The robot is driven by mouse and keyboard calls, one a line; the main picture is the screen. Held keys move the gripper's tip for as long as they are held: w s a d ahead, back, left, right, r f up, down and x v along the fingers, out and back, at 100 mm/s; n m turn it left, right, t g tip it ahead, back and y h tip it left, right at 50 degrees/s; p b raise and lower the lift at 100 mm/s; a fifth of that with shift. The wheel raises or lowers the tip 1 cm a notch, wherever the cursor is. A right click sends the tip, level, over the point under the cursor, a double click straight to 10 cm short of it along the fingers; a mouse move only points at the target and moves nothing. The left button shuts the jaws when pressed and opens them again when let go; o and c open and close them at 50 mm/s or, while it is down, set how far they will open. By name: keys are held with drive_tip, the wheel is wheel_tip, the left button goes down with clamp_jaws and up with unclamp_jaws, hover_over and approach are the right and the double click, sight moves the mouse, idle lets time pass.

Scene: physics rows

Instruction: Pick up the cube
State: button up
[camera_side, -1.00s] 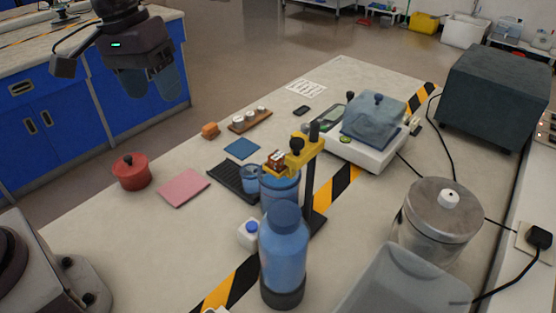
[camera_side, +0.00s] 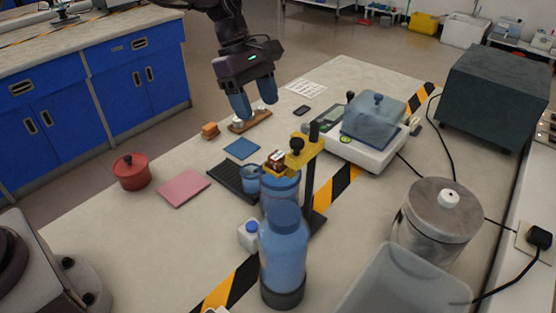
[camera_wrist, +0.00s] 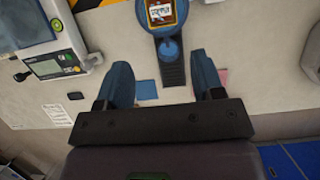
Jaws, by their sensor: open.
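A small reddish-brown cube with a pale printed top (camera_side: 278,160) sits on the yellow arm of a stand (camera_side: 308,150), above a blue jar. In the wrist view the printed cube (camera_wrist: 161,12) shows at the top edge, beyond my fingertips. My gripper (camera_side: 256,108) is open and empty, fingers pointing down, over the far left part of the table near the wooden board. In the wrist view my gripper (camera_wrist: 162,70) shows its two blue fingers spread apart, with nothing between them. The cube is well apart from the fingers.
A blue bottle (camera_side: 283,255) stands before the stand. A balance (camera_side: 372,130) is behind it, right. A wooden board (camera_side: 250,121), orange block (camera_side: 210,130), black tray (camera_side: 232,180), blue square (camera_side: 242,148), pink pad (camera_side: 183,188) and red pot (camera_side: 131,172) lie left.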

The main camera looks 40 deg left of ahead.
sight(278, 161)
drive_tip(key=x, duration=1)
drive_tip(key=shift+s+f, duration=0.15)
drive_tip(key=c, duration=1.1)
drive_tip(key=shift+c, duration=0.2)
